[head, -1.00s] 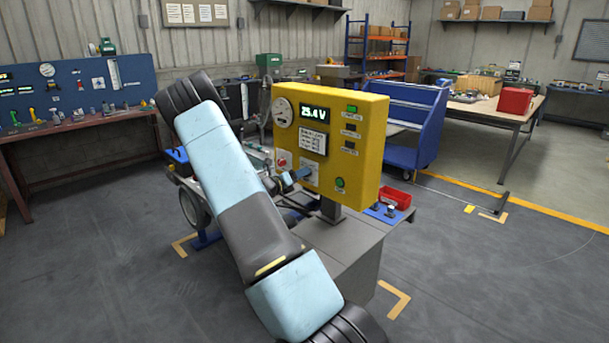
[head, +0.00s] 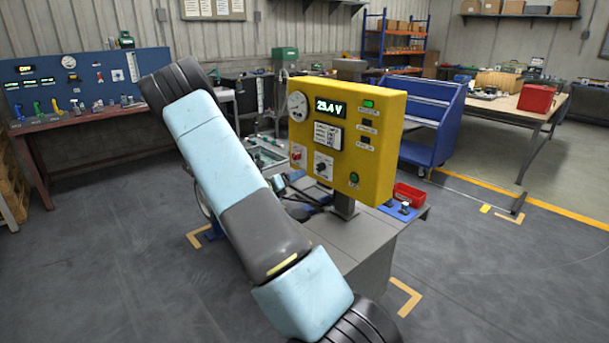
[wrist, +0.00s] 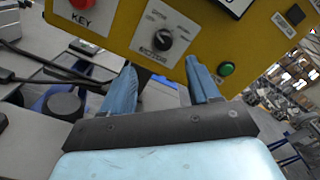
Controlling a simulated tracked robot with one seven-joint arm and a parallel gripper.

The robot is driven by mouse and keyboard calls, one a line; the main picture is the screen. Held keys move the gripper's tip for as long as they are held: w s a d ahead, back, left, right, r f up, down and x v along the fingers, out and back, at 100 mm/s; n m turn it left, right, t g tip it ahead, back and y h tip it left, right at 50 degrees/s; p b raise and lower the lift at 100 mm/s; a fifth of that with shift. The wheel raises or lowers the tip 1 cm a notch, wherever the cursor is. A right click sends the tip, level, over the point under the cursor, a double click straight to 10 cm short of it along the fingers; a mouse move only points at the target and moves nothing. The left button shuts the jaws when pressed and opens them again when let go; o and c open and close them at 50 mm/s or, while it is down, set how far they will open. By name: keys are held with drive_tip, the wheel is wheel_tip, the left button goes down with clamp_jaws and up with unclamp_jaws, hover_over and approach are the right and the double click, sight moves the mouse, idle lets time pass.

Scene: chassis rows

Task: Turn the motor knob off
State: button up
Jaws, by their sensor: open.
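The motor knob (head: 322,168) is a dark round knob on a white label plate, low on the yellow control panel (head: 372,140). It also shows in the wrist view (wrist: 162,41), above and between my fingertips. I cannot tell for sure which mark it points at. My gripper (wrist: 161,66) is open and empty, its two blue fingers spread below the knob and apart from it. In the head view my gripper is mostly hidden behind my arm, left of the panel's lower edge.
A red key switch (head: 297,153) sits left of the knob and a green button (head: 354,179) to its right. The panel display (head: 329,107) reads 25.4 V. A red bin (head: 409,194) stands behind the panel. Grey floor is open at the right.

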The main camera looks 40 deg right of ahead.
drive_tip(key=shift+s+a, duration=0.15)
drive_tip(key=shift+a, duration=1.65)
drive_tip(key=s+a+r+m+g+y, duration=0.2)
drive_tip(key=s+a+r+m+y, duration=0.2)
drive_tip(key=s+r+m, duration=0.3)
drive_tip(key=s+a+r+m+g+y, duration=0.1)
drive_tip(key=s+a+r+m+y, duration=0.35)
drive_tip(key=s+m, duration=0.3)
drive_tip(key=s+a+r+m+t+y, duration=0.3)
drive_tip(key=s+a+r+m, duration=0.3)
drive_tip(key=s+a, duration=0.4)
drive_tip(key=s+a+r+m+t+y, duration=0.4)
drive_tip(key=s+a+r+m+y, duration=0.2)
drive_tip(key=s+a, duration=0.4)
drive_tip(key=shift+s+a, duration=0.4)
drive_tip(key=shift+a, duration=0.1)
drive_tip(key=shift+d+y, duration=0.15)
drive_tip(key=shift+y, duration=0.1)
